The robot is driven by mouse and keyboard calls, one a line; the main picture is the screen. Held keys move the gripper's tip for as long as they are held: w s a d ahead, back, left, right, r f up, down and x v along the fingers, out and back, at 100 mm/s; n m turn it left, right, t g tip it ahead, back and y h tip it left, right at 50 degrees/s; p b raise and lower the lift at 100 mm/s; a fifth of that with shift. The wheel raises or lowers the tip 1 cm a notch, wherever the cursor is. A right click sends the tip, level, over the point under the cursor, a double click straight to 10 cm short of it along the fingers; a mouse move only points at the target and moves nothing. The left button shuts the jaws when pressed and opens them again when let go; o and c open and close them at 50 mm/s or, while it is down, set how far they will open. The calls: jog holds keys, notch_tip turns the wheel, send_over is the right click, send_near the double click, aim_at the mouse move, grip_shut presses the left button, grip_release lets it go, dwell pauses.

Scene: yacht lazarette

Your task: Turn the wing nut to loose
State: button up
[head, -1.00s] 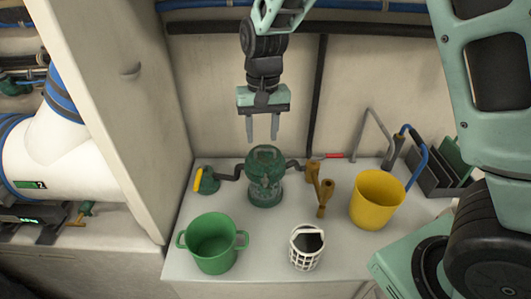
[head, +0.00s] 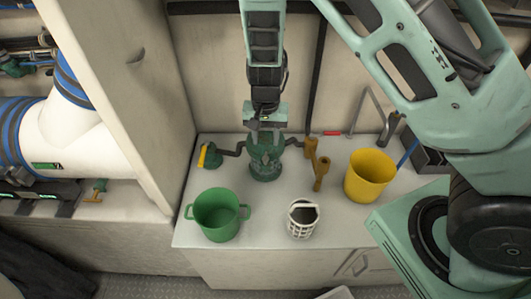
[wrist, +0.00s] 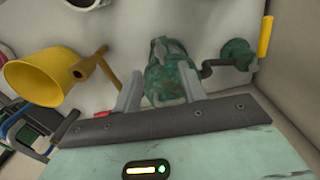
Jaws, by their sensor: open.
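A green strainer-like body (head: 265,168) stands on the white counter (head: 330,238) against the back wall, with dark pipes on both sides. It also shows in the wrist view (wrist: 168,82). My gripper (head: 265,131) is pointing down just above the top of the green body. In the wrist view its two grey fingers are apart, one to each side of the body. I cannot tell whether they touch it.
A yellow-handled valve (head: 209,155) is left of the body. A brown fitting (head: 318,168) and a yellow bucket (head: 369,176) stand to the right. A green pot (head: 217,214) and a white basket (head: 302,218) are in front. A tall white panel (head: 120,90) borders the left.

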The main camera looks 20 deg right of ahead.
aim_at(266, 156)
notch_tip(266, 156, down, 8)
jog(key=shift+r, duration=0.2)
grip_shut()
jog(key=shift+p, duration=0.3)
